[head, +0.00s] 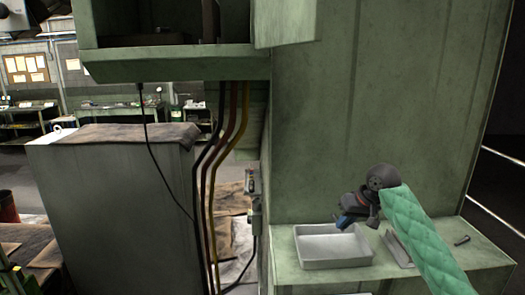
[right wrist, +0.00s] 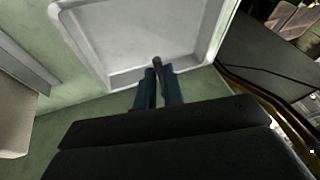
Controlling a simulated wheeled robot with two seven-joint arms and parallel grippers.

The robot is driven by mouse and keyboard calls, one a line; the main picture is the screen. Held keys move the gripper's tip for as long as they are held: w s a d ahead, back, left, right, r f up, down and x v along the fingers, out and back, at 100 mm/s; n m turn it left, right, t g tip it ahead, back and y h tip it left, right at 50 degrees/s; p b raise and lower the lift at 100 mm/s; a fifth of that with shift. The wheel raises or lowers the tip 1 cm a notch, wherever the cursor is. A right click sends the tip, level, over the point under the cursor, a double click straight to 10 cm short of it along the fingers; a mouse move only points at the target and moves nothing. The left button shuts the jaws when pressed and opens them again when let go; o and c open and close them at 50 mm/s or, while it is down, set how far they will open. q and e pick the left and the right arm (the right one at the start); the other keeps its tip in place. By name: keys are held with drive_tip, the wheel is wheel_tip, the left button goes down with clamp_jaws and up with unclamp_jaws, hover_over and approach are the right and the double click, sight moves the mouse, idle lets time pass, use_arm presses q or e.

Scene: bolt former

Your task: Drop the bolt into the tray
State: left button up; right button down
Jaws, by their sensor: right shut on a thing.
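The white tray (head: 333,246) stands on a green ledge of the machine, right of the middle in the head view. In the right wrist view the tray (right wrist: 88,38) lies ahead of the fingertips and looks empty. My right gripper (head: 345,222) is above the tray's right rear part. In the right wrist view my right gripper (right wrist: 157,88) is shut on a dark bolt (right wrist: 157,63), whose end sticks out beyond the blue fingertips over the tray's near rim. The bolt is hidden in the head view. My left gripper is not in view.
A dark bolt-like piece (head: 462,240) lies on the green ledge (head: 487,255) right of my arm. A light metal piece (head: 397,247) sits between tray and arm. A tall green machine wall (head: 360,100) rises behind. Hoses (head: 212,180) hang at the left.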

sight(340, 254)
drive_tip(key=f, duration=0.2)
drive_tip(key=w+f, duration=0.1)
drive_tip(key=f, duration=0.1)
drive_tip(key=shift+s+f, duration=0.15)
drive_tip(key=shift+f, duration=0.2)
drive_tip(key=shift+s+f, duration=0.15)
drive_tip(key=shift+s, duration=0.1)
drive_tip(key=shift+w+f, duration=0.1)
drive_tip(key=c, duration=1.5)
unclamp_jaws()
drive_tip(key=shift+w, duration=0.1)
drive_tip(key=shift+o, duration=0.3)
